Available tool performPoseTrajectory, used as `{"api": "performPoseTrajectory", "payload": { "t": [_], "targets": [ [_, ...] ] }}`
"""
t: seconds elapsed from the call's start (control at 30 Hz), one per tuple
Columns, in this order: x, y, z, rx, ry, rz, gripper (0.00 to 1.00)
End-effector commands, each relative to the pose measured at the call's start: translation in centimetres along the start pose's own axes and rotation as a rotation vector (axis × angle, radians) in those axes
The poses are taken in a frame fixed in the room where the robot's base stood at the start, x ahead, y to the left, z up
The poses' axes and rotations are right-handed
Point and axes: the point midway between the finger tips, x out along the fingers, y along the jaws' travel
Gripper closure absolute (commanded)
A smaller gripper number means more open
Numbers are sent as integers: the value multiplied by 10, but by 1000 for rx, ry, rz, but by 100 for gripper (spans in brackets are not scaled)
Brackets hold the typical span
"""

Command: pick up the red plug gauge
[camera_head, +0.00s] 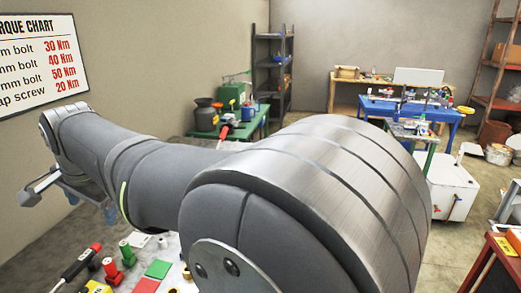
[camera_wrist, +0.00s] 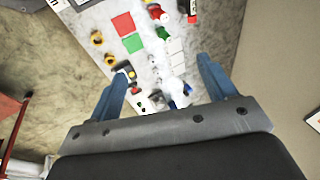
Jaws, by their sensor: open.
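A small red upright piece that looks like the red plug gauge (camera_head: 111,271) stands on the table at the lower left of the head view, beside a similar green piece (camera_head: 127,253). In the wrist view the red piece (camera_wrist: 154,10) is near the top edge, beyond the fingertips, with the green piece (camera_wrist: 165,18) just beside it. My gripper (camera_wrist: 162,68) is open, its blue fingers spread wide and apart from the red piece. In the head view my gripper (camera_head: 90,206) is partly hidden behind my arm. Nothing is clearly held between the fingers.
Near the red piece are a red pad (camera_wrist: 123,24), a green pad (camera_wrist: 133,43), a red-and-black handled tool (camera_wrist: 192,10) and yellow rings (camera_wrist: 97,37). Several small parts lie below the fingers. A wall with a torque chart (camera_head: 40,60) borders the left.

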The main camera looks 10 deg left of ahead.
Motion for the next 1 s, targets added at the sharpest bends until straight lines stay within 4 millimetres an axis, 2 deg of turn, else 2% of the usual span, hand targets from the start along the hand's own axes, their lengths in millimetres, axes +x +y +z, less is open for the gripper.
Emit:
{"api": "performPoseTrajectory", "payload": {
  "t": [0.03, 0.2, 0.47, 0.57, 0.77, 1.0],
  "targets": [
    [0, 0, 0, 0, 0, 0, 33],
    [0, 0, 0, 0, 0, 0, 63],
    [1, 0, 0, 4, -1, 1, 63],
    [7, -5, -2, 49, -7, 15, 63],
    [46, -27, -14, 345, -34, 114, 63],
    [112, -52, -27, 811, -20, 281, 63]
  ]
}}
